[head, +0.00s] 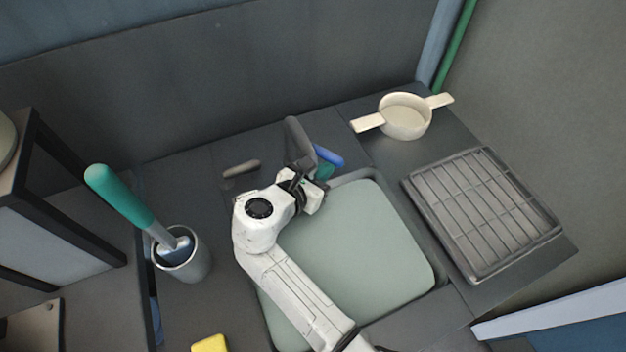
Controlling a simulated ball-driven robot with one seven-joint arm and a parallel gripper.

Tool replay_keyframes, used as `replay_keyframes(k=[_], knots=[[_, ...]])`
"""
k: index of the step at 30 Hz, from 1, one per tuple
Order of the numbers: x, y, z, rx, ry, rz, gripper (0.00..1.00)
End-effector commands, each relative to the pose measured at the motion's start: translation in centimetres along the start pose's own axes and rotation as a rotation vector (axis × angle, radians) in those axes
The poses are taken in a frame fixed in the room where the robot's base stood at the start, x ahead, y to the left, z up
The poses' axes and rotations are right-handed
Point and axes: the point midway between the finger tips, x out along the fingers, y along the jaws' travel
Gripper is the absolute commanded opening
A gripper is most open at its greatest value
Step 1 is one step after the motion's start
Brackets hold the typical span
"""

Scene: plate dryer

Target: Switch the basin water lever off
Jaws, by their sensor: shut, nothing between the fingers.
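The basin (415,240) is a rounded rectangle with a smooth pale green inside; I cannot tell whether water is in it. Behind its back left corner stands a dark grey upright faucet (297,140). A blue lever-like handle (329,156) sticks out just right of the faucet, with a teal part below it. A grey-brown handle (241,167) lies left of the faucet. My gripper (313,182) is shut and empty at the basin's back left edge, close in front of the faucet and the blue handle. It partly hides the faucet's base, and contact cannot be told.
A cream two-handled pot (405,117) stands at the back right. A grey drying rack (485,215) lies right of the basin. A cup (182,262) holding a teal-handled tool (120,197) stands at left, and a yellow block (209,343) lies at the front.

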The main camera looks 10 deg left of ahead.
Motion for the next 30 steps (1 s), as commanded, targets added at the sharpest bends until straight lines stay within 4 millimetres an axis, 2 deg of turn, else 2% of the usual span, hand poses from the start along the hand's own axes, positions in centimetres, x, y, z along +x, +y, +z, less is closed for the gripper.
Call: replay_keyframes(k=[30], knots=[[1.21, -0.29, 0.69, -0.027, 0.0, 0.065, 0.0]])
